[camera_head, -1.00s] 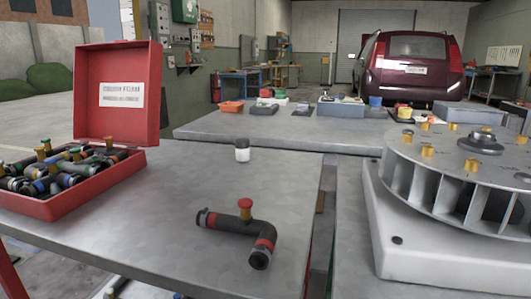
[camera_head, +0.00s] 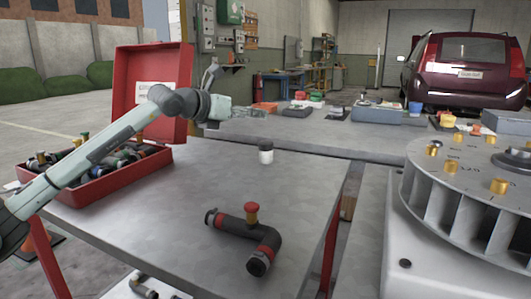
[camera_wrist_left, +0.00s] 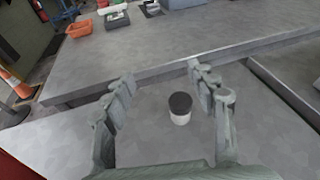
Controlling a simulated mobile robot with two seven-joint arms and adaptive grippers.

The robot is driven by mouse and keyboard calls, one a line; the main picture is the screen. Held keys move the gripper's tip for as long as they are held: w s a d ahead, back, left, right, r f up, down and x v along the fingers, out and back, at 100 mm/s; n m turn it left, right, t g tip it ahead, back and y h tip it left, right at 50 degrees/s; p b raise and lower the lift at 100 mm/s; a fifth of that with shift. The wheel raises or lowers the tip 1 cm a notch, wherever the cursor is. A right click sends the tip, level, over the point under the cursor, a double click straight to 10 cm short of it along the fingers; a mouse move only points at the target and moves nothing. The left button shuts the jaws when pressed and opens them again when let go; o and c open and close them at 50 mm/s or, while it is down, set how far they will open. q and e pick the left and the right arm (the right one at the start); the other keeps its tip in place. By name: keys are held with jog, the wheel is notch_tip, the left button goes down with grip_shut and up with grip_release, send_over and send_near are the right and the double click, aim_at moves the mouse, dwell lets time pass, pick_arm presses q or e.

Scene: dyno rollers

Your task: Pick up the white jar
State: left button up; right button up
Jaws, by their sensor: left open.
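The white jar (camera_head: 265,152) with a dark lid stands upright near the back edge of the nearer grey table (camera_head: 190,225). In the left wrist view the jar (camera_wrist_left: 180,108) shows between and beyond the two fingers. My left gripper (camera_head: 258,112) is above and to the left of the jar in the head view, reaching in over the red box. In the left wrist view the left gripper (camera_wrist_left: 160,90) is open and empty, its fingers apart on either side of the jar, with no contact visible. My right gripper is not in view.
An open red box (camera_head: 95,190) of pipe pieces is on the table's left, under my left arm. A black elbow pipe (camera_head: 240,230) with a red knob lies in front of the jar. A round machine (camera_head: 470,190) stands at right. Another table (camera_head: 330,140) is behind.

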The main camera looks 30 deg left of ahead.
aim_at(266, 143)
pick_arm(q)
jog(key=shift+m+g, duration=0.6)
jog(key=shift+g, duration=0.1)
jog(key=d+f, duration=0.1)
jog(key=f, duration=0.1)
jog(key=d+f, duration=0.1)
jog(key=f, duration=0.1)
jog(key=d+f, duration=0.1)
jog(key=f, duration=0.2)
jog(key=shift+w+d, duration=0.15)
jog(key=shift+d, duration=0.05)
jog(key=x, duration=0.4)
jog(key=p+x, duration=0.1)
jog(key=x, duration=0.2)
jog(key=shift+a+f, duration=0.25)
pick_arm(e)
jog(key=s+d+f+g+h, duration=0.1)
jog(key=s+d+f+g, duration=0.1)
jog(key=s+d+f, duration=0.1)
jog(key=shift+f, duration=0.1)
pick_arm(q)
grip_shut()
